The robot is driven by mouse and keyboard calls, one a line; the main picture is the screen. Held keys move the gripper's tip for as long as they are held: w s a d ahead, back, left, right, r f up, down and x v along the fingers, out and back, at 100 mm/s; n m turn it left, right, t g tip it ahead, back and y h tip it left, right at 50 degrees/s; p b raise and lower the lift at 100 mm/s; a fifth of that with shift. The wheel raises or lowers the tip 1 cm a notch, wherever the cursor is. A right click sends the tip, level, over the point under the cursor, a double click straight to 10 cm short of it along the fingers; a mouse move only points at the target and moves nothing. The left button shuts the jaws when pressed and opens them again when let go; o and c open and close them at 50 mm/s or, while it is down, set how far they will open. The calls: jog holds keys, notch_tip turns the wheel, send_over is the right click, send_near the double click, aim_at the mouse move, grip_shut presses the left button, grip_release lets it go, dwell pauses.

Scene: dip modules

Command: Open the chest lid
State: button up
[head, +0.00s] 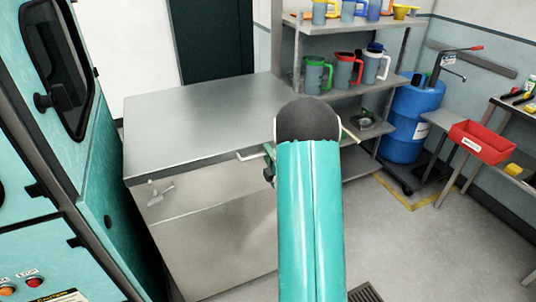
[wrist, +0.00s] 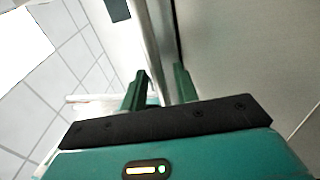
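The chest (head: 215,235) is a stainless-steel box with a broad flat lid (head: 200,115), which lies flat and looks closed. A light bar handle (head: 252,155) shows at its front edge, partly hidden behind my arm. My gripper (head: 268,165) is mostly hidden by the arm in the head view, close to this handle. In the wrist view, my gripper (wrist: 160,80) has its two green fingers apart, with a pale bar (wrist: 150,45) running down between them. Whether either finger touches the bar is unclear.
A teal machine (head: 95,190) stands close on the left. A shelf (head: 340,28) with colored jugs stands behind on the right, beside a blue drum (head: 410,125). A red bin (head: 480,142) sits further right. The floor (head: 420,245) at front right is mostly clear.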

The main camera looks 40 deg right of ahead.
jog(key=shift+w, duration=0.2)
grip_shut()
jog(key=shift+r, duration=0.1)
